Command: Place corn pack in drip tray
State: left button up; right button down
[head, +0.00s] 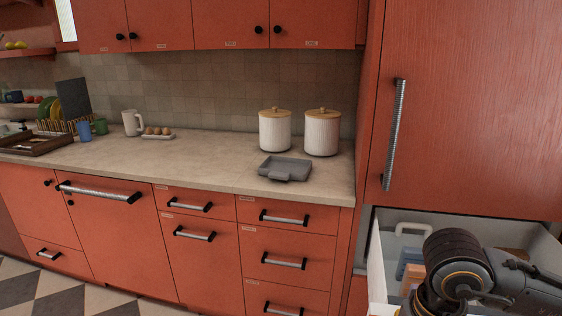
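A grey shallow tray (285,179), which looks like the drip tray, lies empty on the counter near its front edge. An open white drawer (377,268) at the lower right holds several packs, among them a blue one (409,256) and an orange one (414,272). I cannot tell which, if any, is the corn pack, as my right arm covers much of the drawer. My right arm reaches over the drawer, and its gripper is hidden or below the frame. My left gripper is out of view.
Two white canisters (275,131) with wooden lids stand behind the tray. A white pitcher (132,123), an egg holder (158,135), cups, a dish rack and a brown tray (34,143) stand farther left. The counter left of the grey tray is clear. A tall red cabinet door (470,110) rises above the drawer.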

aim_at(286, 170)
jog(key=i+j, duration=0.25)
jog(key=i+j+z, duration=0.15)
jog(key=j, duration=0.25)
jog(key=i+j, duration=0.25)
jog(key=i+j+z, duration=0.1)
jog(key=j, duration=0.3)
jog(key=i+j, duration=0.3)
jog(key=i+j+z, duration=0.15)
jog(key=j, duration=0.3)
jog(key=i+j, duration=0.25)
jog(key=j, duration=0.15)
jog(key=l+z, duration=0.05)
